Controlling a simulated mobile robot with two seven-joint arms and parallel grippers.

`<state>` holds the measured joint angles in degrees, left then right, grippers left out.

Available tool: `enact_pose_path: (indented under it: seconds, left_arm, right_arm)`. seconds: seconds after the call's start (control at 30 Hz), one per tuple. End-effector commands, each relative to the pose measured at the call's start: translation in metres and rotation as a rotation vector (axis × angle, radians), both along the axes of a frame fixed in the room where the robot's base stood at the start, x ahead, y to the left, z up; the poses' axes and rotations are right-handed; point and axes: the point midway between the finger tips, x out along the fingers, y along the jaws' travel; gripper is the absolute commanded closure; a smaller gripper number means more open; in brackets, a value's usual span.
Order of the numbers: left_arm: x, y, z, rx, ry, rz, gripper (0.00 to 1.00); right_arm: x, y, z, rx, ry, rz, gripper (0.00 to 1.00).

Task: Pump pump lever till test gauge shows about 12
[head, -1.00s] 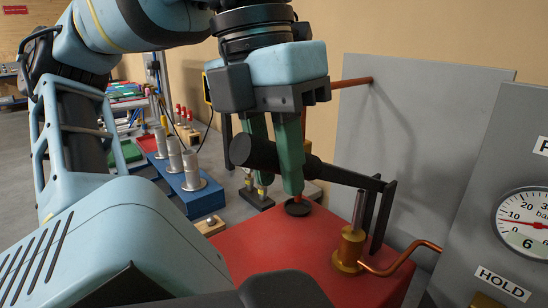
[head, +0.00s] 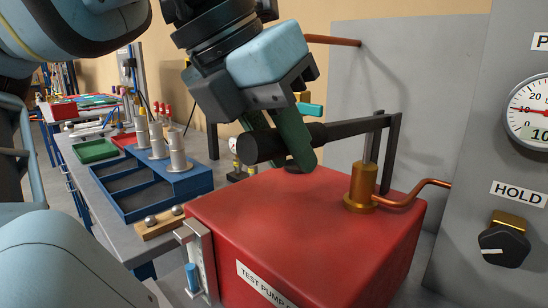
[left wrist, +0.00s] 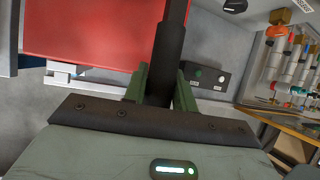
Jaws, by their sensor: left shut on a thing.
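The pump lever (head: 345,130) is a black bar with a thick round grip, over the red test pump (head: 330,205). My left gripper (head: 296,158) is shut on the grip with its green fingers. The grip end sits slightly lower than the pivot end, near the pump's top. In the left wrist view the lever (left wrist: 167,50) runs between the fingers (left wrist: 160,90). The test gauge (head: 535,108) is cut off by the right edge. Its red needle points left near the 10 mark, and its partly cut display reads 10. My right gripper is not in view.
A brass fitting (head: 361,188) with a copper pipe stands on the pump beside the lever linkage. A black knob (head: 504,241) under a HOLD label is on the grey panel at right. A blue rack (head: 140,190) with metal cylinders stands on the bench at left.

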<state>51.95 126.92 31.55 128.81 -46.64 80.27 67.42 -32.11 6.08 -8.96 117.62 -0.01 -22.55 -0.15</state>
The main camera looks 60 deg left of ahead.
Motion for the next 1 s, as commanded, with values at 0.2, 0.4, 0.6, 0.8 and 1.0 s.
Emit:
enact_pose_path:
  seconds: [0.2,0.4,0.6,0.8,1.0]
  left_arm:
    - [0.006,0.000,-0.019,0.016,-0.055,-0.001,1.00]
    - [0.007,0.000,-0.025,0.023,-0.083,0.000,1.00]
    - [0.008,0.000,-0.028,0.027,-0.091,-0.001,1.00]
    - [0.007,0.000,-0.029,0.028,-0.087,-0.001,1.00]
    - [0.007,0.000,-0.030,0.029,-0.083,-0.003,0.64]
  right_arm:
    - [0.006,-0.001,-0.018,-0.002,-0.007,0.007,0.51]
    - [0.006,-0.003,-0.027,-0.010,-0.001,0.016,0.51]
    - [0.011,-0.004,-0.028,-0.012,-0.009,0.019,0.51]
    - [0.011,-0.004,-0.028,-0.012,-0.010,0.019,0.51]
    - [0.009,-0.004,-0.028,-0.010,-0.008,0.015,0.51]
